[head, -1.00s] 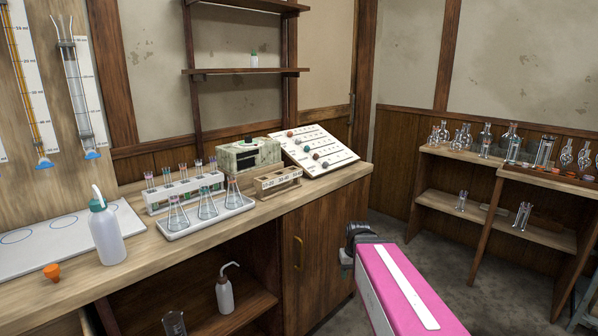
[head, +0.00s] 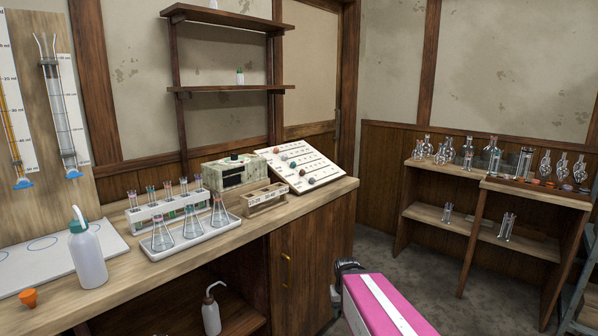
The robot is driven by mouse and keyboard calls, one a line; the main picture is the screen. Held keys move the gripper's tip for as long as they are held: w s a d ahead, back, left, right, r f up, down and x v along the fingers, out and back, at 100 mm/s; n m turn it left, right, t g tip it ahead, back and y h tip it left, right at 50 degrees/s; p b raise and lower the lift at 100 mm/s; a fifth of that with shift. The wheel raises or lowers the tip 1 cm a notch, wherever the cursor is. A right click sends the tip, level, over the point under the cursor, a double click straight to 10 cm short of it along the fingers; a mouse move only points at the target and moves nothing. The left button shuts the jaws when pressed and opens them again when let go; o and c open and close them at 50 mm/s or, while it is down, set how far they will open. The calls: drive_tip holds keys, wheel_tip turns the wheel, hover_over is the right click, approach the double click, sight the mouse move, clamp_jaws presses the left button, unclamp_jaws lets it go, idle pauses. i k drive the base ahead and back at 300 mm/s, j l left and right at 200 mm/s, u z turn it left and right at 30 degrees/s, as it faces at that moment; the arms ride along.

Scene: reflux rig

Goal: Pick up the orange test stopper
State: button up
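The orange test stopper (head: 28,298) stands on the wooden bench at the far left, near the bench's front edge. It is a small cone shape, wider at the top. It is apart from the white wash bottle to its right. My arm, a pink link with a white stripe and a dark joint at its far end, shows at the lower right, well away from the stopper. I cannot make out my gripper or its fingers in this view.
Shelves with glassware (head: 420,165) stand at the right. Floor shows between.

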sight(28, 297)
drive_tip(key=l+u, duration=0.2)
drive_tip(key=u, duration=2.3)
drive_tip(key=j+z, duration=0.25)
drive_tip(key=j, duration=0.2)
drive_tip(key=k+j+z, duration=0.2)
drive_tip(key=j, duration=0.2)
drive_tip(key=j+z, duration=0.25)
drive_tip(key=j, duration=0.2)
